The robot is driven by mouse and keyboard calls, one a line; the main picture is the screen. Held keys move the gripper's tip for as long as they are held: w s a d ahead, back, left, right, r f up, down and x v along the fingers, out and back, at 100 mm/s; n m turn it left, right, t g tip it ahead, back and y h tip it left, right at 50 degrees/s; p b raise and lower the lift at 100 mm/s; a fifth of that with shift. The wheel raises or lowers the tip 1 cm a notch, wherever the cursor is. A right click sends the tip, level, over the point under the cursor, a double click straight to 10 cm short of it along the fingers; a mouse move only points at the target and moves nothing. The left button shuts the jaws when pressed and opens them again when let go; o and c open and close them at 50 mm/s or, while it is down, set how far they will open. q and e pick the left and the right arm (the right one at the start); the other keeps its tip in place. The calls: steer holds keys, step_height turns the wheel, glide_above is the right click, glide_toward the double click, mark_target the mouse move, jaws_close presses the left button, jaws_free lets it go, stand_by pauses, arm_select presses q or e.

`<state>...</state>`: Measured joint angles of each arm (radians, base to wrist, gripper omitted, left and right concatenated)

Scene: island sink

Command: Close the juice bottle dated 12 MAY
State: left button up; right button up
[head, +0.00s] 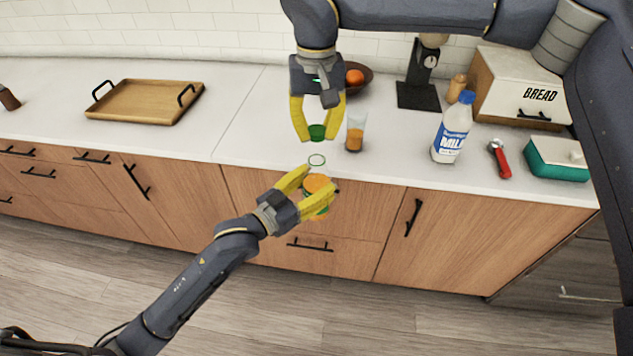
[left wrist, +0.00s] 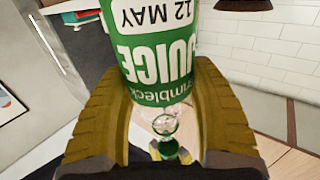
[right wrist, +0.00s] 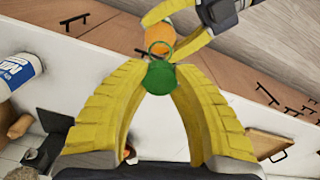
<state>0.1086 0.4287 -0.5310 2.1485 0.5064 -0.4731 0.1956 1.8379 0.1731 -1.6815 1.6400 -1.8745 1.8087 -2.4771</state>
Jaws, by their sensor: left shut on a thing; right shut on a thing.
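The juice bottle (head: 316,184) is clear with orange juice and a green label reading JUICE and 12 MAY in the left wrist view (left wrist: 158,62). My left gripper (head: 319,181) is shut around its body, holding it in front of the counter edge. Its open neck, with a green ring (head: 317,160), points up toward my right gripper. My right gripper (head: 318,138) is shut on the green cap (head: 317,131), which is a short way from the neck and apart from it. The cap also shows in the right wrist view (right wrist: 160,76), nearly in line with the mouth.
A glass of orange juice (head: 355,135) stands on the counter close to the right of my right gripper. A milk bottle (head: 451,132), red-handled tool (head: 500,160), butter dish (head: 556,160) and bread box (head: 518,88) are further right. A wooden tray (head: 145,103) lies left; counter between is clear.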

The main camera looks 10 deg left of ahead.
mark_target(317, 154)
steer(key=shift+f, duration=1.45)
steer(key=shift+f, duration=0.1)
steer(key=shift+f, duration=0.8)
steer(key=shift+f, duration=0.55)
